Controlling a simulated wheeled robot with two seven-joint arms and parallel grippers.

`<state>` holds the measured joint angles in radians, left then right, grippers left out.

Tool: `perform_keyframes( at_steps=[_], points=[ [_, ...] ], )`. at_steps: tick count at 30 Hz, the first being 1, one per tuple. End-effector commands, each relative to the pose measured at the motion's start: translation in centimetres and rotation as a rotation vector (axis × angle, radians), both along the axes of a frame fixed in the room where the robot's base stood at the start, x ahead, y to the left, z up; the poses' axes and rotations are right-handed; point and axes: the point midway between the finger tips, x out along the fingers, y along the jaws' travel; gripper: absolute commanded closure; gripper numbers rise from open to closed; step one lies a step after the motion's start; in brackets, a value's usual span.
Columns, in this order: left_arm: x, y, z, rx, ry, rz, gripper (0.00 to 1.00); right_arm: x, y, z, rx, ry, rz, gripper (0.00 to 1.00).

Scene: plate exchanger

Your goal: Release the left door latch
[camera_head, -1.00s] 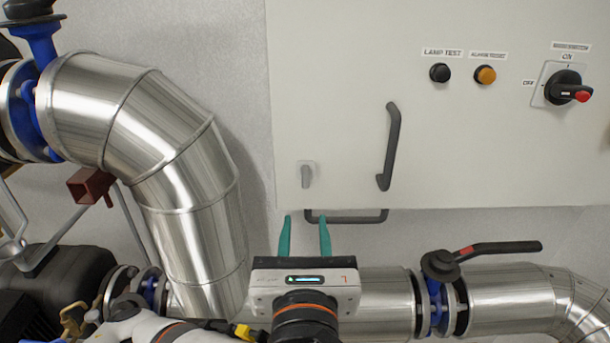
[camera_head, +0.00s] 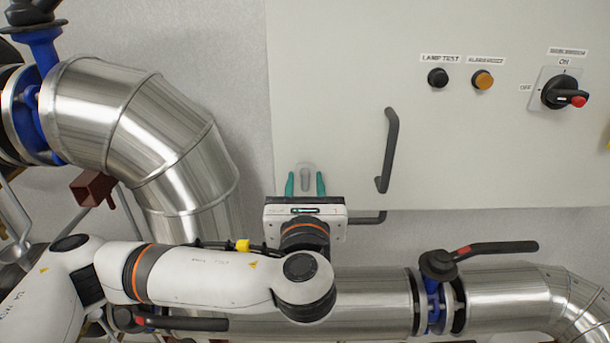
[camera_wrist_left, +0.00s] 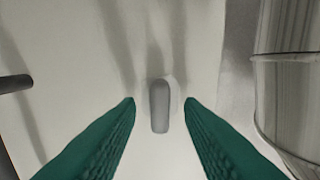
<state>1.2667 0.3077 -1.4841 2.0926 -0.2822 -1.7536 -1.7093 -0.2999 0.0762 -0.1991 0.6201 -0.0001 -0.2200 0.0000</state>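The left door latch is a small grey handle (camera_head: 305,178) low on the left side of the white cabinet door (camera_head: 340,90). It points vertically. My left gripper (camera_head: 305,184) is open, with its two green fingers on either side of the latch in the head view. In the left wrist view the latch (camera_wrist_left: 159,105) stands between the open fingertips (camera_wrist_left: 160,102), with a gap on both sides. I cannot tell how far the fingertips are from the door surface. My right gripper is not in view.
A dark door handle (camera_head: 389,150) is right of the latch, and a dark bar (camera_head: 370,218) sits below the cabinet edge. A large silver pipe (camera_head: 150,135) bends at the left. A black-handled valve (camera_head: 440,265) is at the lower right. Buttons and a rotary switch (camera_head: 562,91) are upper right.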

Motion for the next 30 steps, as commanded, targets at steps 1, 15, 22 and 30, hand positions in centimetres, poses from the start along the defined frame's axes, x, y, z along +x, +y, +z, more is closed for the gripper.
perform_keyframes(
  at_steps=[1,15,22,30],
  points=[
    [0.34,0.04,0.05,0.001,0.001,0.001,0.66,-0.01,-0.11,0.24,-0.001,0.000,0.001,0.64],
    [0.64,0.01,-0.11,0.001,0.001,-0.001,0.87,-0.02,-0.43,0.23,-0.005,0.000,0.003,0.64],
    [0.62,0.01,-0.11,-0.002,0.001,-0.001,1.00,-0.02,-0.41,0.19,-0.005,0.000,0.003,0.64],
    [0.62,0.02,-0.38,-0.070,0.002,-0.001,1.00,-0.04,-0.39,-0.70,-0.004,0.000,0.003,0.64]
  ],
)
